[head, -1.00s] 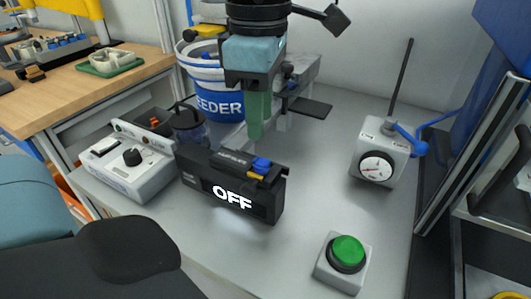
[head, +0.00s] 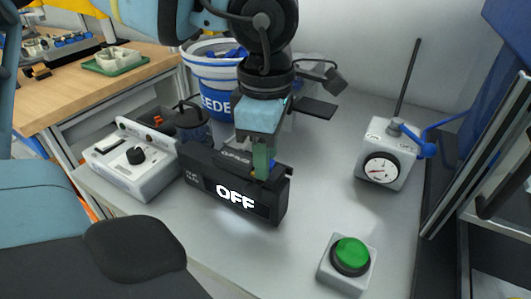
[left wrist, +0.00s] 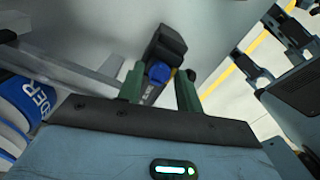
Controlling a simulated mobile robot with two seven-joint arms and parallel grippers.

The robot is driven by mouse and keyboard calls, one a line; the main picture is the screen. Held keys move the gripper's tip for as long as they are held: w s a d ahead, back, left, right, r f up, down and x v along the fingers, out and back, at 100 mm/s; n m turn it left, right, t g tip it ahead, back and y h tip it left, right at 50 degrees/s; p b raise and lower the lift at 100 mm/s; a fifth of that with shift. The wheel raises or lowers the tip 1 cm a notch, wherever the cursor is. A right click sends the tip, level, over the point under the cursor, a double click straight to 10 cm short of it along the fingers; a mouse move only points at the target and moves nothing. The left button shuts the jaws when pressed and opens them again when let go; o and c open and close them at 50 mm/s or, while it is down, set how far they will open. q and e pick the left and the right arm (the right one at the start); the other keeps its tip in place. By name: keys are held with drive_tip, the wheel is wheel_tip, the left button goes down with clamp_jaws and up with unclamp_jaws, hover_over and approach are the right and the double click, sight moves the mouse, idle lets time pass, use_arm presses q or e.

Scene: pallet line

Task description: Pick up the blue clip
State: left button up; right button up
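The blue clip (left wrist: 159,72) is on top of the black box marked OFF (head: 235,196). In the head view my left gripper (head: 264,172) points down over the right part of that box and hides most of the clip. In the left wrist view the two green fingers of my left gripper (left wrist: 160,84) stand apart, with the clip between them, nearer the left finger. The gripper is open; I cannot tell whether a finger touches the clip. My right gripper is not in view.
A grey control box with a black knob (head: 136,155) stands left of the black box. The blue-and-white feeder bucket (head: 212,82) is behind. A green button (head: 350,253) and a dial gauge (head: 382,168) stand to the right. The bench between them is clear.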

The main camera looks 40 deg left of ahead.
use_arm(q)
drive_tip(key=c, duration=0.7)
wheel_tip(320, 180, up, 10)
drive_tip(key=shift+r+p, duration=0.1)
drive_tip(key=shift+p, duration=0.35)
